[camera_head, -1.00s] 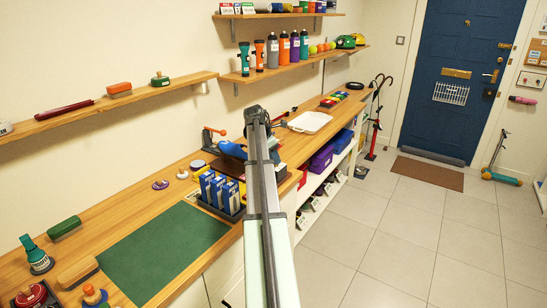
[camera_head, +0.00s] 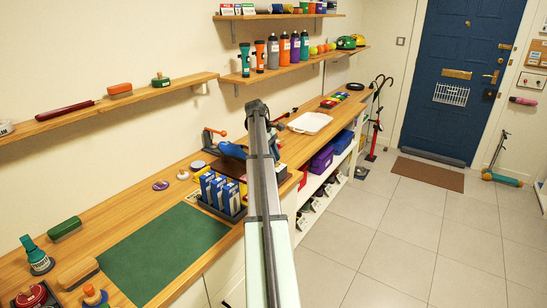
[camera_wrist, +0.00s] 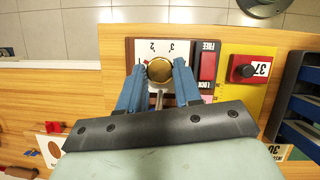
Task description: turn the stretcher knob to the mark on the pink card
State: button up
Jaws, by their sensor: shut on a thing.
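The brass stretcher knob (camera_wrist: 159,70) shows in the wrist view on a pale dial plate (camera_wrist: 137,50) with the figures 2 and 3 readable and a red mark at its left. My gripper (camera_wrist: 159,66) has its two blue fingers closed on the knob, one on each side. A thin metal rod shows just below the knob, between the fingers. In the head view my arm hides the knob and dial.
A dark rack with blue boxes (camera_head: 222,190) stands close by. The green mat (camera_head: 165,252) is bare.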

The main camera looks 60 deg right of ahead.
jog(key=shift+d+m+y, duration=0.15)
jog(key=shift+m+y, duration=0.45)
jog(key=shift+m, duration=1)
jog(key=o, duration=0.8)
jog(key=shift+c, duration=0.2)
